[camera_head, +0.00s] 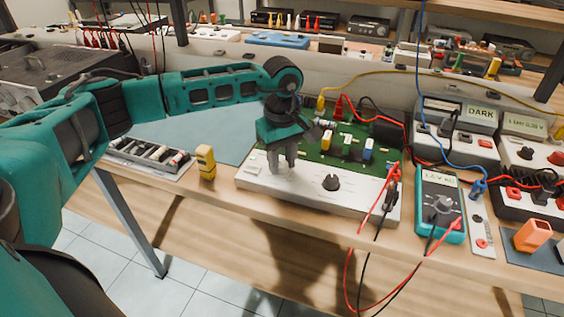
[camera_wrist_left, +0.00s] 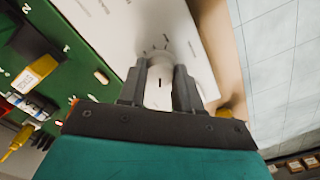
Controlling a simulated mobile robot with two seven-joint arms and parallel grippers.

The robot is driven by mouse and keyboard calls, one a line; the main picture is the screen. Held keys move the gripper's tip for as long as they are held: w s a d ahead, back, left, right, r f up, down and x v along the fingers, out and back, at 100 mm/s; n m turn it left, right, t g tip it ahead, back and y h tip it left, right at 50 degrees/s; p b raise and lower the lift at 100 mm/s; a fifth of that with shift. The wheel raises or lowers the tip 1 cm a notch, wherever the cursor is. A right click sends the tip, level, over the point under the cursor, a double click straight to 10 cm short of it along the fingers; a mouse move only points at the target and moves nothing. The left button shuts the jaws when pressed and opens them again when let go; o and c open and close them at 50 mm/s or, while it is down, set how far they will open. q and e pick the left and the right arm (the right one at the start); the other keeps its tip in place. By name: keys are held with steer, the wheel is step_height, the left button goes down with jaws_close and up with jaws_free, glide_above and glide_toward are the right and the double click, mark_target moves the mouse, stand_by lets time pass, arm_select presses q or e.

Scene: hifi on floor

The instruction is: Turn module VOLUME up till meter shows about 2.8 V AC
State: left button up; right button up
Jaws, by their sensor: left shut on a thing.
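The module (camera_head: 235,178) is a white-fronted unit with a green circuit board (camera_head: 318,160), on the wooden bench. My left gripper (camera_head: 284,172) points down at the left part of its white panel. In the left wrist view my left gripper (camera_wrist_left: 159,90) is shut on a pale round knob (camera_wrist_left: 158,88) with a short dark mark on top. The panel print is too small to read, and the fingers hide the knob's sides. A black knob (camera_head: 331,183) sits further right on the panel. The teal meter (camera_head: 431,195) lies to the right; its display (camera_head: 441,180) is lit but not clearly legible.
Red and black leads (camera_head: 380,215) hang over the bench's front edge between module and meter. A yellow block (camera_head: 205,162) and a parts tray (camera_head: 150,154) stand to the left. Boxes with displays (camera_head: 481,115) and an orange holder (camera_head: 532,235) crowd the right.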

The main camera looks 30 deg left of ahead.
mark_target(282, 164)
arm_select(q)
steer(key=m, duration=0.2)
steer(key=shift+m+b, duration=0.3)
steer(key=shift+b, duration=0.05)
steer(key=shift+m, duration=1)
steer(key=shift+b, duration=0.3)
arm_select(e)
steer(key=shift+w+a+f, duration=0.15)
steer(key=shift+w+a, duration=0.15)
steer(key=shift+a, duration=0.15)
arm_select(q)
steer(key=shift+r+m, duration=0.1)
steer(key=shift+m, duration=0.2)
steer(key=o, duration=1)
steer(key=shift+o, duration=0.2)
step_height(282, 164, up, 13)
steer(key=shift+p, duration=0.4)
arm_select(e)
steer(key=shift+d+r, duration=0.15)
steer(key=shift+r, duration=0.15)
